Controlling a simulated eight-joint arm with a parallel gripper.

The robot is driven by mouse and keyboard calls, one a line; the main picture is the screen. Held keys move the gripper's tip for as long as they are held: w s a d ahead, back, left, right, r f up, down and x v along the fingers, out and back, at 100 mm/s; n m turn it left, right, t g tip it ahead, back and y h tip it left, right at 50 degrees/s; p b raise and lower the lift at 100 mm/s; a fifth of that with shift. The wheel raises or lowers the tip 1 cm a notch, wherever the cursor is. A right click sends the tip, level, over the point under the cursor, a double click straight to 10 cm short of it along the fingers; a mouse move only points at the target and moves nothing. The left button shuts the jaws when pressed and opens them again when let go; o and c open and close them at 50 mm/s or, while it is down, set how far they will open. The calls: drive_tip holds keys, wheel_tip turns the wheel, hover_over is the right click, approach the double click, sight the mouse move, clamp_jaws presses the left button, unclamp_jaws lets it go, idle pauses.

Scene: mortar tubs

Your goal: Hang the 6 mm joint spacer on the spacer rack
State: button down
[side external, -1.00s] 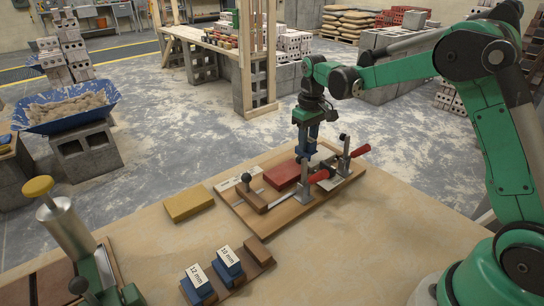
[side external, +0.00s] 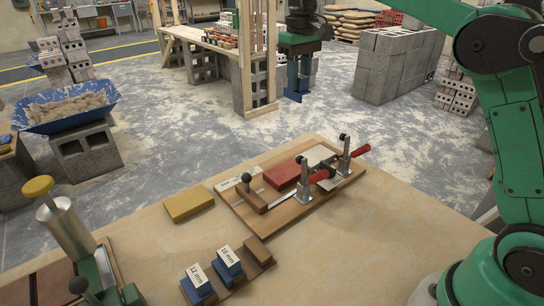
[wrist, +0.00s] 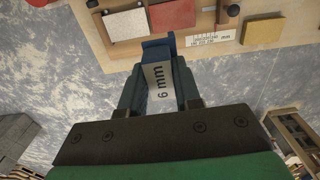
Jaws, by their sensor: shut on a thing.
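The 6 mm joint spacer (wrist: 159,82), blue with a white label, is between the two fingers of my gripper (wrist: 158,72) in the wrist view. My gripper is shut on it. In the side view my gripper (side external: 297,92) hangs high, beyond the clamp board, with the floor behind it; the spacer is hard to make out there. The spacer rack (side external: 240,283) is a brown wooden strip at the front of the table. It bears the blue 12 mm spacer (side external: 199,287) and 10 mm spacer (side external: 229,264), with a brown block (side external: 258,250) at its far end.
A wooden clamp board (side external: 272,222) with a red block (side external: 283,174), a pale tile and red-handled clamps lies on the table. A yellow block (side external: 188,203) is to its left. A metal cylinder with a yellow knob (side external: 66,235) stands at front left. Table front right is clear.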

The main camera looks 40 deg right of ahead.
drive_tip(key=s+a+f, duration=0.3)
drive_tip(key=a+f, duration=0.3)
drive_tip(key=a, duration=0.6)
hover_over(256, 250)
wheel_tip(256, 250, down, 7)
drive_tip(key=shift+r, duration=0.1)
drive_tip(key=shift+f, duration=3.05)
drive_tip(key=shift+f, duration=0.1)
drive_tip(key=shift+c, duration=0.3)
unclamp_jaws()
wheel_tip(256, 250, up, 7)
